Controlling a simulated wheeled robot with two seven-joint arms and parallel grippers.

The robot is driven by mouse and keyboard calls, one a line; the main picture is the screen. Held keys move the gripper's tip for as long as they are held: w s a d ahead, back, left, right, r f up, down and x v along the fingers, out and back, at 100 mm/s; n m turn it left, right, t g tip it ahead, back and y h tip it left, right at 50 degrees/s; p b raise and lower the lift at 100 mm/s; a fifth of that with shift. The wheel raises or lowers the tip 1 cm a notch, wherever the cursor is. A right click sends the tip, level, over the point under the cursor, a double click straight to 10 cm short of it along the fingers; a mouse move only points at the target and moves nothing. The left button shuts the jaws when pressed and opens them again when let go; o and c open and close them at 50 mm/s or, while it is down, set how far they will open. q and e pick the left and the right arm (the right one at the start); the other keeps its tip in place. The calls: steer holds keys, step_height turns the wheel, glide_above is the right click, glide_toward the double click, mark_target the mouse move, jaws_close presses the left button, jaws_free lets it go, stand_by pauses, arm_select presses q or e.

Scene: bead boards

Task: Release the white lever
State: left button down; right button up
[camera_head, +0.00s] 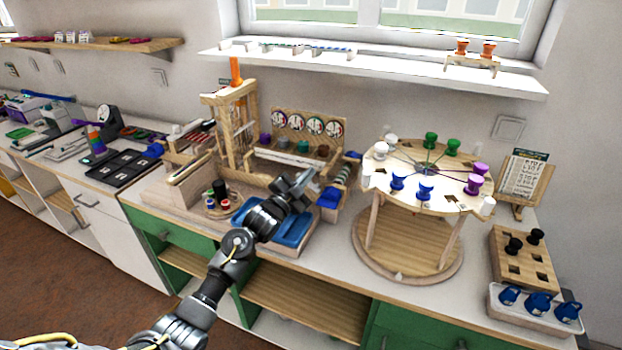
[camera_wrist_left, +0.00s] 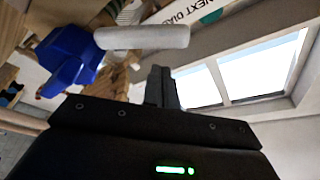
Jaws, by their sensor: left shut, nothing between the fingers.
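The white lever (camera_wrist_left: 142,37) shows in the left wrist view as a smooth, rounded white bar lying nearly level across the upper middle. My left gripper (camera_wrist_left: 162,75) has its fingers together, with nothing between them. The fingertips are just below the lever's right half in that picture and appear apart from it. In the head view my left gripper (camera_head: 312,182) is over the right part of the wooden bead station. I cannot clearly make out the lever there, near the fingers. My right gripper is not in view.
A blue part (camera_wrist_left: 70,60) is left of the lever in the wrist view. The wooden station (camera_head: 275,160) has blue trays (camera_head: 290,228) in front. A round wooden table with coloured spools (camera_head: 425,190) stands close on the right. A windowsill shelf (camera_head: 380,68) is above.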

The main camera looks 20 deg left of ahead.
arm_select(q)
steer(key=s, duration=0.9)
steer(key=shift+a+b, duration=0.25)
steer(key=shift+b, duration=0.15)
steer(key=shift+s+d, duration=0.1)
